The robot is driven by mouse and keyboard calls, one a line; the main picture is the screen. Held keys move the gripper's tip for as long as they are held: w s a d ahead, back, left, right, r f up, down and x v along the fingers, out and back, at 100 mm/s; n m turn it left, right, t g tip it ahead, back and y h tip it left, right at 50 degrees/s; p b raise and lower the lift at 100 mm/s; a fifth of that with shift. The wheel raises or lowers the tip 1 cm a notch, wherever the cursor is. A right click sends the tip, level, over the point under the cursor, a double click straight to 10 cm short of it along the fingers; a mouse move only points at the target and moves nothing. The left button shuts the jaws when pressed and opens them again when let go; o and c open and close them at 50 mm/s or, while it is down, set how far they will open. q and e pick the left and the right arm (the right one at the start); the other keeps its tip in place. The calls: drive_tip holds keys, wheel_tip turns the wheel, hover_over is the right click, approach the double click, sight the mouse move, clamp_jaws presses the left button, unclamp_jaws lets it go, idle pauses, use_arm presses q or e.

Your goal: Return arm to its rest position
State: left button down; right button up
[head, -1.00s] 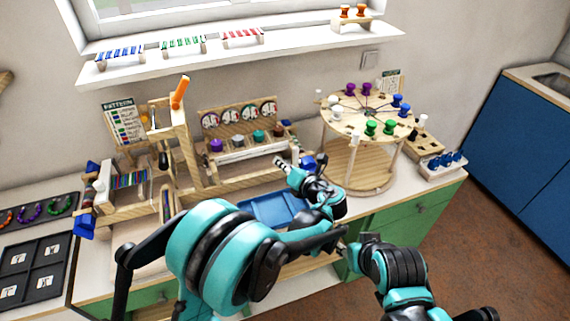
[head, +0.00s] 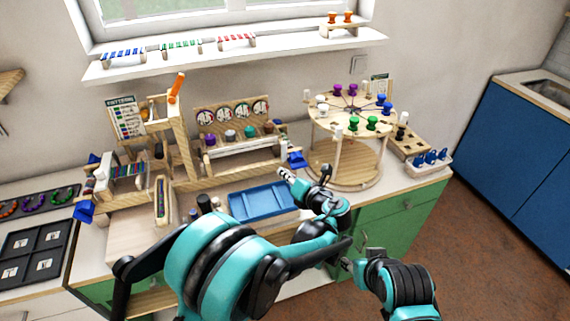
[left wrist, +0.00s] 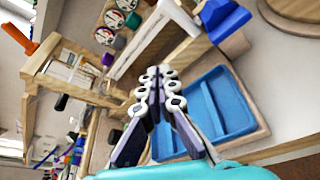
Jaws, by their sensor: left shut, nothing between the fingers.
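My left gripper (head: 285,173) is shut and empty. It hovers above the worktop, by the back right corner of the blue tray (head: 262,203) and left of the round two-tier stand (head: 350,115). In the left wrist view its dark fingers (left wrist: 158,73) meet at the tips with nothing between them, and the blue tray (left wrist: 222,105) shows behind and to the right. My right arm comes in at the lower right. Its dark end (head: 347,263) is small and partly hidden, so its finger state is unclear.
A wooden bead rack (head: 240,160) and a tall wooden post with an orange top (head: 175,85) stand behind the tray. A black tray (head: 35,250) lies at the left. A white block with blue pegs (head: 430,163) is at the right edge. Open floor lies right of the counter.

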use_arm(q)
drive_tip(key=s+a+r+n+g+h, duration=0.1)
drive_tip(key=s+a+n+g, duration=0.1)
drive_tip(key=s+a+n, duration=0.45)
drive_tip(key=s+a+r+n+g+h, duration=0.15)
drive_tip(key=s+a+n, duration=0.25)
drive_tip(key=a+n, duration=0.5)
drive_tip(key=s+a+f+n+g+h, duration=0.2)
drive_tip(key=s+n+h, duration=0.3)
drive_tip(key=s+n, duration=1.3)
drive_tip(key=a+f+n, duration=0.1)
drive_tip(key=n, duration=0.3)
drive_tip(key=shift+s+f, duration=0.2)
drive_tip(key=shift+s, duration=0.15)
